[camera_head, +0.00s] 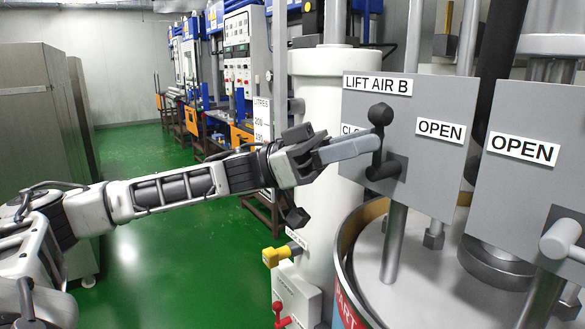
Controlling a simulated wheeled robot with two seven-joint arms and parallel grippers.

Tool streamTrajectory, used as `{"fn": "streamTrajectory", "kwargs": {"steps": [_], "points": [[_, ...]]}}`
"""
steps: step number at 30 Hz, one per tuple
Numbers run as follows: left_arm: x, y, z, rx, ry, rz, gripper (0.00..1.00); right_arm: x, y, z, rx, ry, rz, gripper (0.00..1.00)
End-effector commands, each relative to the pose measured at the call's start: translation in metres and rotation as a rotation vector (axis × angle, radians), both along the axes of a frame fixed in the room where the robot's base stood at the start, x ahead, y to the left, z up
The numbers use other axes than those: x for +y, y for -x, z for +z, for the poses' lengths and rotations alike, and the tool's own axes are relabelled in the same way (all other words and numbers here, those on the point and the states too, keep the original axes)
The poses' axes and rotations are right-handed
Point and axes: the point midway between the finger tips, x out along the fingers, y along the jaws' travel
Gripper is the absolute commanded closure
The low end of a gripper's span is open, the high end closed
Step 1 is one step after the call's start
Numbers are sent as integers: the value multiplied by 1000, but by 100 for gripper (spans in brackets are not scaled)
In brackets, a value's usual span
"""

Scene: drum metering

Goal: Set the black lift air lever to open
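The black lift air lever (377,116) is on a grey panel (420,172) labelled LIFT AIR B. Its round knob points nearly straight up above the black pivot (385,172). The OPEN label (441,131) is to its right. A label starting CLO (351,130) is to its left, partly hidden. My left gripper (366,146) reaches in from the left, its grey fingertip end overlapping the lever's stem below the knob. I cannot tell whether it touches the stem. Only one finger shows clearly, so its opening cannot be judged. My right gripper is not in view.
A second grey panel (530,195) with an OPEN label and a pale lever (560,240) stands at the right. A yellow lever (280,254) and a red lever (280,315) are below my arm. A drum (352,250) stands under the panels. Green floor (180,260) is clear at left.

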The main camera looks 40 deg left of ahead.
Motion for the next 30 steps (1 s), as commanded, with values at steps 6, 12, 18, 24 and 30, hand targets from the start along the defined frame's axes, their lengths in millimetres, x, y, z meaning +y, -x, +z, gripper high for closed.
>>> {"fn": "streamTrajectory", "kwargs": {"steps": [6,12,18,24,30], "points": [[50,16,-27,4,-5,7,68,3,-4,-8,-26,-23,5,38],[83,28,-38,-1,-3,4,68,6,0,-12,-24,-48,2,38],[99,34,-43,-1,-1,2,68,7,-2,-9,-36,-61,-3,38],[101,35,-43,-2,-1,-1,68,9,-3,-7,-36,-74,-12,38],[101,35,-43,-1,0,-1,68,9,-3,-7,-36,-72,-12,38]]}}
